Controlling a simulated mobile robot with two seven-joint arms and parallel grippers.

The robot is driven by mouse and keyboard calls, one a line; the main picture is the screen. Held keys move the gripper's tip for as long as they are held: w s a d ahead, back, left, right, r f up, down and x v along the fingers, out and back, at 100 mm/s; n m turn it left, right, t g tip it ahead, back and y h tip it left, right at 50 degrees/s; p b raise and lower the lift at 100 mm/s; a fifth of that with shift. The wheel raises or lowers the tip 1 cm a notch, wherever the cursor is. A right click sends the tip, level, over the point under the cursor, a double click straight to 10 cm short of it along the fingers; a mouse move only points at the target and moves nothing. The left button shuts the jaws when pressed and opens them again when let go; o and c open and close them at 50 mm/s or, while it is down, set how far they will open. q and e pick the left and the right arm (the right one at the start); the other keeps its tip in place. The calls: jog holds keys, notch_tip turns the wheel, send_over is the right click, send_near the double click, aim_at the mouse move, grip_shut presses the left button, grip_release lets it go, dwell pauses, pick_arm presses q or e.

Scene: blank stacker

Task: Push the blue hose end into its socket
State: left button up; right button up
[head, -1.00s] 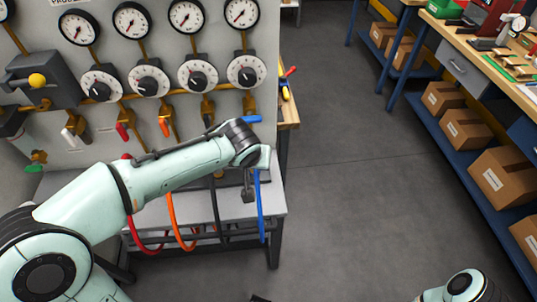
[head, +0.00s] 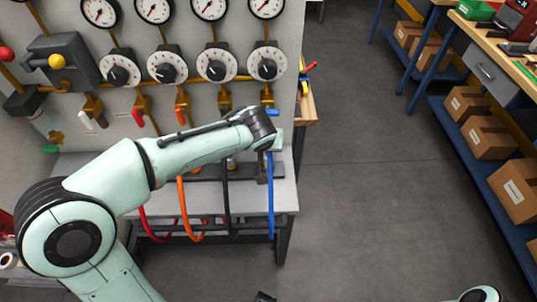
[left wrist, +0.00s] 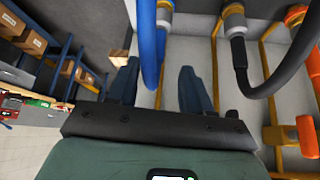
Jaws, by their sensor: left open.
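The blue hose (head: 271,205) hangs at the right end of the row of hoses, below the wall panel, in the head view. In the left wrist view the blue hose (left wrist: 146,40) shows as two strands, one running to a pale collar at the top edge. I cannot tell how the hose end sits against its socket. My left gripper (left wrist: 158,72) is open, its two dark fingers apart with the blue hose in view between or just behind them. In the head view my left wrist covers most of the gripper. My right gripper is not in view.
Black (head: 226,200), orange (head: 182,210) and red (head: 147,225) hoses hang to the left. The black hose (left wrist: 240,65) is close by in the left wrist view. A grey bench (head: 285,190) lies below the panel. Open floor (head: 370,190) is at the right, before shelves with boxes.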

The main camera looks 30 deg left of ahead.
aim_at(268, 155)
pick_arm(q)
jog(key=shift+x, duration=0.85)
jog(key=x, duration=0.5)
jog(key=shift+w+d, duration=0.1)
jog(key=shift+w, duration=0.05)
grip_shut()
